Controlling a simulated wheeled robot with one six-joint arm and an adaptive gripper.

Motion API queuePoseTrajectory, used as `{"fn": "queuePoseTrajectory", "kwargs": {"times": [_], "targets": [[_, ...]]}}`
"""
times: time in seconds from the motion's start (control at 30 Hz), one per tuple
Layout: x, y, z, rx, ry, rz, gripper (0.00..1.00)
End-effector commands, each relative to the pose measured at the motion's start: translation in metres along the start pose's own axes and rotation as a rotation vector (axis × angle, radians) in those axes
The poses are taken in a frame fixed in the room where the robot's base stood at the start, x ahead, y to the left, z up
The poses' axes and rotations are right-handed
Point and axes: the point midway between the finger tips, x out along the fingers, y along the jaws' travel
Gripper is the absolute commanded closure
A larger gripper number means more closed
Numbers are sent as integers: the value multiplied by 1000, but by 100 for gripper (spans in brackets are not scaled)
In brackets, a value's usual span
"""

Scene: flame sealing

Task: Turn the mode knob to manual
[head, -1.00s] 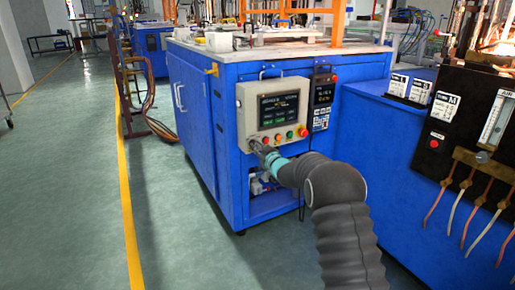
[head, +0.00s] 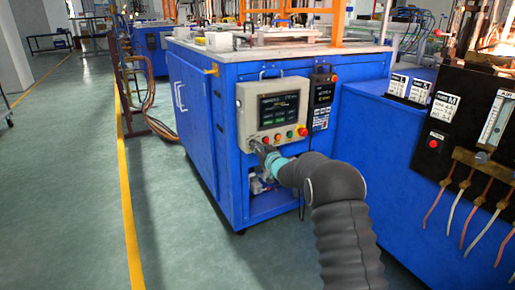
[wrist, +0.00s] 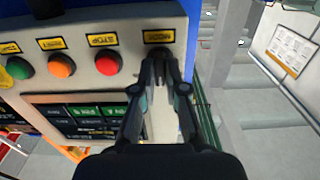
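The mode knob (wrist: 158,50) sits under the "MODE" label at the end of the button row in the wrist view. It is dark and mostly hidden between my fingertips. My gripper (wrist: 158,66) has its two fingers drawn together on the knob. In the head view my gripper (head: 257,147) reaches the lower left corner of the grey control panel (head: 244,112), and the knob cannot be made out there. The panel's screen (head: 278,109) is lit with text too small to read fully.
Red, orange and green buttons (wrist: 60,66) sit beside the knob. A black handheld-like unit (head: 322,90) hangs right of the panel on the blue cabinet (head: 190,110). A dark burner panel (head: 455,125) with tubes stands at right.

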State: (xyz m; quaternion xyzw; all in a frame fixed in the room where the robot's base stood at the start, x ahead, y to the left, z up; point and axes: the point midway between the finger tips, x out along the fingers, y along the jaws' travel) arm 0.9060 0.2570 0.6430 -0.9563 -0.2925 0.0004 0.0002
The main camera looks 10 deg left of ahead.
Motion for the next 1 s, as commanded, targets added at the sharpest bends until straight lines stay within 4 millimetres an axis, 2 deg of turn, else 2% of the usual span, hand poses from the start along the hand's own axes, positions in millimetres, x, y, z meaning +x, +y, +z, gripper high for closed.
{"fn": "queuePoseTrajectory", "kwargs": {"times": [0.03, 0.1, 0.37, 0.53, 0.67, 1.0], "targets": [[0, 2, -1, 0, 2, 3, 76], [0, 1, -1, 0, 2, 2, 64], [0, -2, 0, -1, 1, -2, 64], [-7, -1, -1, -1, 1, -2, 64], [-24, -2, -1, -1, 0, -2, 64], [-85, 0, -1, -1, 0, 0, 64]]}}
